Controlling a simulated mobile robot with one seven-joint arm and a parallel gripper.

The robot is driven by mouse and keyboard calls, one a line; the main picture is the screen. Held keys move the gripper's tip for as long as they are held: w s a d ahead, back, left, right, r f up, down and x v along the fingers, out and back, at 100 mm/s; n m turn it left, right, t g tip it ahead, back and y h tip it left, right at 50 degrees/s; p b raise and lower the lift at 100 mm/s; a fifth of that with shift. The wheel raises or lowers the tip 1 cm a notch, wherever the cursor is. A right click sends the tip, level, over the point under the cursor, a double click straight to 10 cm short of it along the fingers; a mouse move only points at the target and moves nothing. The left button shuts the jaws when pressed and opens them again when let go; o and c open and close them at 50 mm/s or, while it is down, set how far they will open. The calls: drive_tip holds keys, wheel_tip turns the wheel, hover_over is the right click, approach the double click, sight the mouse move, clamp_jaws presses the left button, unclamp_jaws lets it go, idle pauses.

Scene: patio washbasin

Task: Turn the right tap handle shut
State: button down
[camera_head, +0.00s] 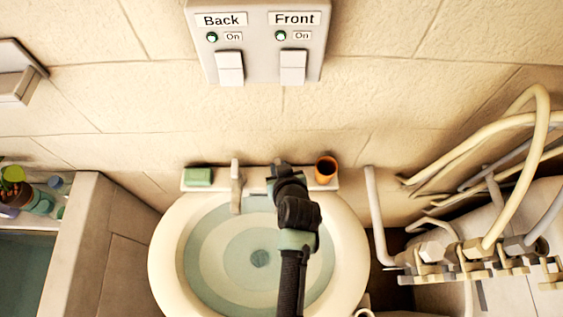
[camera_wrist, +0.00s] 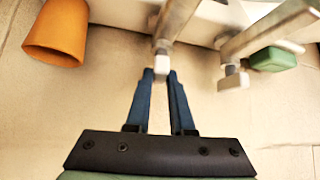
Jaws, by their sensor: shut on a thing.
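The washbasin (camera_head: 170,250) stands against the wall with water in its bowl. The left tap (camera_head: 236,185) shows at its back edge, and it also shows in the wrist view (camera_wrist: 268,32). The right tap (camera_wrist: 176,20) is mostly hidden behind my gripper in the head view. In the wrist view its pale handle (camera_wrist: 162,66) sits between my blue fingertips. My gripper (camera_head: 278,170) reaches over the basin to the right tap. In the wrist view my gripper (camera_wrist: 161,75) is shut on that handle. How far the handle is turned cannot be told.
An orange cup (camera_head: 326,169) stands on the ledge close right of my gripper. A green soap bar (camera_head: 198,177) lies at the ledge's left end. A switch panel (camera_head: 258,70) labelled Back and Front hangs above. Pale pipes (camera_head: 500,125) crowd the right side.

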drive_tip(key=m+h, duration=0.1)
drive_tip(key=a+m+h, duration=0.1)
drive_tip(key=m, duration=0.1)
drive_tip(key=shift+f+m+h, duration=0.2)
drive_tip(key=shift+m+h, duration=0.1)
drive_tip(key=shift+h, duration=0.1)
drive_tip(key=shift+a+m+g+h+b, duration=0.1)
drive_tip(key=shift+m+g+h+b, duration=0.2)
drive_tip(key=shift+m+h+b, duration=0.75)
drive_tip(key=shift+m, duration=0.55)
drive_tip(key=c, duration=0.6)
unclamp_jaws()
drive_tip(key=shift+h, duration=0.25)
drive_tip(key=shift+w+r, duration=0.1)
drive_tip(key=shift+r, duration=0.15)
drive_tip(key=b+v, duration=0.1)
drive_tip(key=v, duration=1.1)
drive_tip(key=shift+s+b, duration=0.35)
drive_tip(key=shift+s, duration=0.05)
